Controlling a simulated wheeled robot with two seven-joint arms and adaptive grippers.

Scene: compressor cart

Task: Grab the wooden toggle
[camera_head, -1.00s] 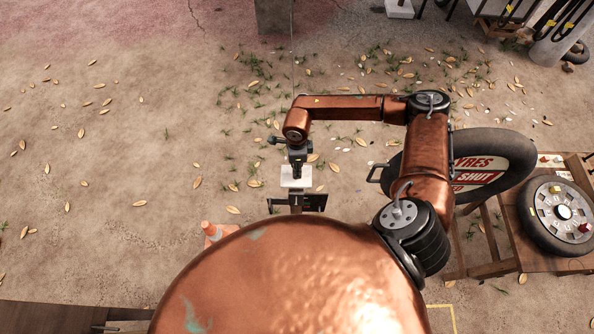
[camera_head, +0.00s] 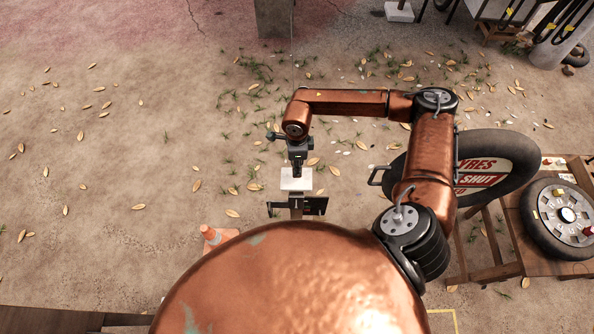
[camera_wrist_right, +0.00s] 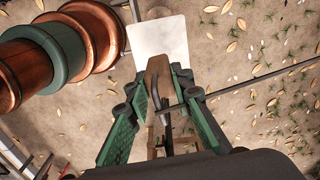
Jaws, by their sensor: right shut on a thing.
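The wooden toggle (camera_wrist_right: 158,76) is a brown piece between the green fingers of my right gripper (camera_wrist_right: 162,92) in the right wrist view. The fingers are shut on it, and its lower part is partly hidden by them and by a dark curved piece. A thin dark line (camera_wrist_right: 258,79) runs from beside the fingers to the right edge. In the head view my right gripper (camera_head: 297,171) points down over a white plate (camera_head: 296,184), and the toggle cannot be made out there. My left gripper is not in view.
The white plate (camera_wrist_right: 160,38) also shows behind the toggle in the wrist view. An orange cone (camera_head: 210,234) stands at lower left. A tyre with a sign (camera_head: 482,172) and a wooden table (camera_head: 520,245) bearing a wheel are at right. Leaf-strewn ground at left is open.

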